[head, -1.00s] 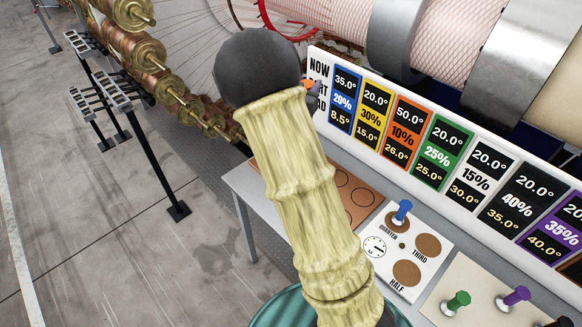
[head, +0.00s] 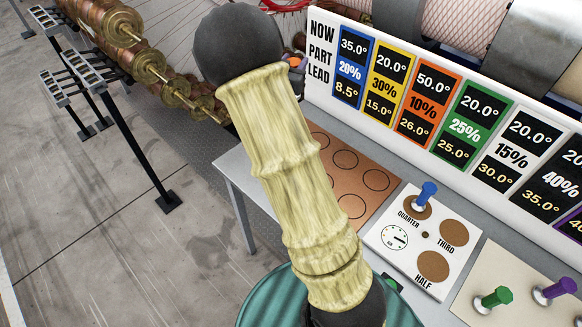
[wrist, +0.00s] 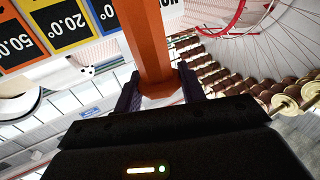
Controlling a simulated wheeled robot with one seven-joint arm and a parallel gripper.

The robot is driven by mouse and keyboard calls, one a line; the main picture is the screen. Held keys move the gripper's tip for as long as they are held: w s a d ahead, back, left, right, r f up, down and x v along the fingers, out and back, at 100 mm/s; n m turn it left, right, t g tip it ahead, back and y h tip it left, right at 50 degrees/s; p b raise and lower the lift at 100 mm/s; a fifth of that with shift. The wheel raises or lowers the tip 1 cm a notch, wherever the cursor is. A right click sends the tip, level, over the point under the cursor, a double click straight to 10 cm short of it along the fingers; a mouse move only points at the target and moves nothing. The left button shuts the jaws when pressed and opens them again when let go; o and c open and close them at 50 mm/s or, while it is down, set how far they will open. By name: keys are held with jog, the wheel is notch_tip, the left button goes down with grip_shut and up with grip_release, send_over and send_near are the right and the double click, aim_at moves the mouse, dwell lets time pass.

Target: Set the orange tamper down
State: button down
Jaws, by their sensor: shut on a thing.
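In the wrist view, the orange tamper (wrist: 149,42) is a long orange bar between the two dark fingers of my gripper (wrist: 159,90). The gripper is shut on it. The tamper extends away from the fingers past the top edge of the picture, so its far end is out of view. In the head view my pale arm and its dark round end hide the gripper. A small orange bit (head: 298,68) shows beside that dark end; I cannot tell whether it is the tamper.
A grey table holds a copper mat (head: 369,159) with circles and a white panel (head: 385,237) with a blue peg (head: 427,194) at QUARTER. Green (head: 494,298) and purple (head: 556,290) pegs stand on a cream plate. A sign board (head: 313,88) runs behind. Black stands (head: 140,145) are left.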

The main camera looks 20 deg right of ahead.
notch_tip(320, 180, down, 20)
jog(key=b, duration=1.9)
jog(key=shift+w+f, duration=0.25)
jog(key=shift+w, duration=0.1)
notch_tip(320, 180, down, 6)
jog(key=shift+r+p, duration=0.1)
jog(key=shift+p, duration=0.2)
jog(key=shift+f, duration=2.1)
jog(key=shift+f, duration=0.1)
